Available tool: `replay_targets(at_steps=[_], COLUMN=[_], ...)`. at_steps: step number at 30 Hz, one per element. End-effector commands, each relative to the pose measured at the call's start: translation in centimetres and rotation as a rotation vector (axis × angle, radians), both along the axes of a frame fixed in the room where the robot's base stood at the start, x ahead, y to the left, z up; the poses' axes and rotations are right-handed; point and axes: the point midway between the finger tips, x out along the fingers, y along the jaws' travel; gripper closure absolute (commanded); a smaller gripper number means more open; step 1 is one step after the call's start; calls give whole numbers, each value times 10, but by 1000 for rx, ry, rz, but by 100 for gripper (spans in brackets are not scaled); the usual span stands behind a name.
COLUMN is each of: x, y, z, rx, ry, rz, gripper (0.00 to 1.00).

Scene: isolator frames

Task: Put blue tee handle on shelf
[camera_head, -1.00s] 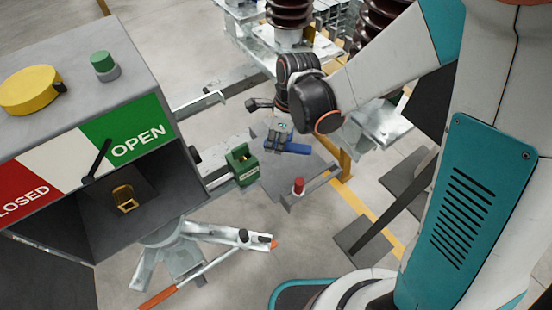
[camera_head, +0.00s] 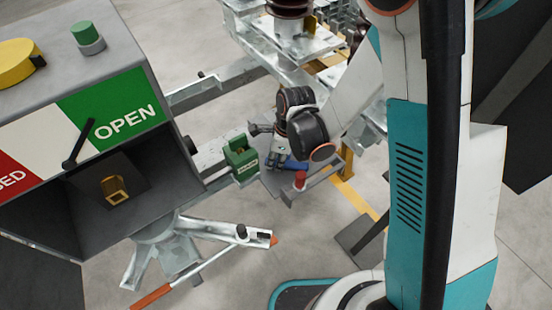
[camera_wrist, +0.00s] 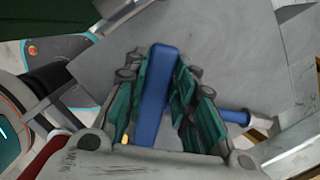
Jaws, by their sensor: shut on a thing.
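The blue tee handle (camera_head: 296,165) is in my gripper (camera_head: 280,161), over the small grey metal shelf (camera_head: 270,184). In the wrist view, its long blue bar (camera_wrist: 156,88) lies between the green-padded fingers of my gripper (camera_wrist: 156,80). A blue stem with a pale metal end (camera_wrist: 232,116) sticks out to the right, beyond the fingers. The grey shelf plate (camera_wrist: 225,45) lies behind the bar. I cannot tell whether the handle touches the plate. In the head view my arm and gripper hide part of the handle and shelf.
A green block (camera_head: 240,158) sits just left of the shelf. A grey box marked OPEN (camera_head: 120,120) fills the left. A lever with an orange grip (camera_head: 152,296) lies low.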

Motion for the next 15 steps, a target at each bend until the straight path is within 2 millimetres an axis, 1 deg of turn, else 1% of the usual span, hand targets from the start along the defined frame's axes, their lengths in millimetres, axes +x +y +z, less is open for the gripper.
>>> replay_targets(at_steps=[4, 7, 8, 9, 10, 15], x=[0, 0, 0, 0, 0, 0], y=[0, 0, 0, 0, 0, 0], z=[1, -2, -1, -1, -1, -1], rx=[0, 0, 0, 0, 0, 0], ry=[0, 0, 0, 0, 0, 0], rz=[0, 0, 0, 0, 0, 0], gripper=[100, 100, 69, 60, 55, 55])
